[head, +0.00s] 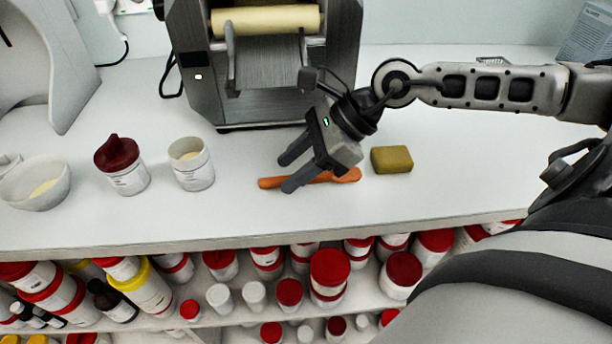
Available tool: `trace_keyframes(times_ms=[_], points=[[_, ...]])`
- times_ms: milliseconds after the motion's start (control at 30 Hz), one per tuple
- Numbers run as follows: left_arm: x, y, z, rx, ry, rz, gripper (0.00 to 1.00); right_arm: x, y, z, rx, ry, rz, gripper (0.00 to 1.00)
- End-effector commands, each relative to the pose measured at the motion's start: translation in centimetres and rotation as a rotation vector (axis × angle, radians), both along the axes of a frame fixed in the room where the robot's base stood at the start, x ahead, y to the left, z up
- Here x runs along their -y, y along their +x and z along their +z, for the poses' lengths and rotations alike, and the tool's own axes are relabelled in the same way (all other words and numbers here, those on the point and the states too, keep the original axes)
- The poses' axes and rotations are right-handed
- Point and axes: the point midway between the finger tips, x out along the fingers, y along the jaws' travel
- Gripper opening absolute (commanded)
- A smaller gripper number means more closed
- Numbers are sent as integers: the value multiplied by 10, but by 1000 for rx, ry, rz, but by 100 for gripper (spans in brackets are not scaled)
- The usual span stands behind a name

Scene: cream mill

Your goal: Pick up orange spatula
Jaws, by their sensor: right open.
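The orange spatula (345,176) lies flat on the white counter, running roughly left to right, in the middle of the head view. My right gripper (285,173) comes in from the right and is directly over the spatula's left half. Its two fingers are apart and point down to the left. The fingers hide part of the spatula's middle. I cannot tell whether the fingertips touch the spatula or hover just above it. My left gripper is not in view.
A mustard-yellow block (391,160) lies just right of the spatula. A white open jar (191,165), a jar with a dark red lid (122,166) and a white bowl (36,184) stand to the left. A grey roller machine (265,70) stands behind. The counter's front edge (240,244) is above shelves of jars.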

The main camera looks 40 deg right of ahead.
Motion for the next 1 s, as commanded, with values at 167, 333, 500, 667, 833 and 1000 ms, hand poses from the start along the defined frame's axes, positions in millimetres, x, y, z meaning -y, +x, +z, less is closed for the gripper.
trace_keyframes(times_ms=[167,333,500,667,833,1000], points=[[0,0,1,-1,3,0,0,-8,5,-8,2,1,0,43],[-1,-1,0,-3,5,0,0,-9,5,-9,0,-1,-1,43],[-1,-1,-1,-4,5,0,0,-8,5,-9,1,-2,0,26],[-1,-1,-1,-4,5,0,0,-8,5,-9,1,-2,0,0],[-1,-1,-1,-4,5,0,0,-8,5,-9,1,-2,0,0],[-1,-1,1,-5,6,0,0,-8,5,-5,1,-2,1,0]])
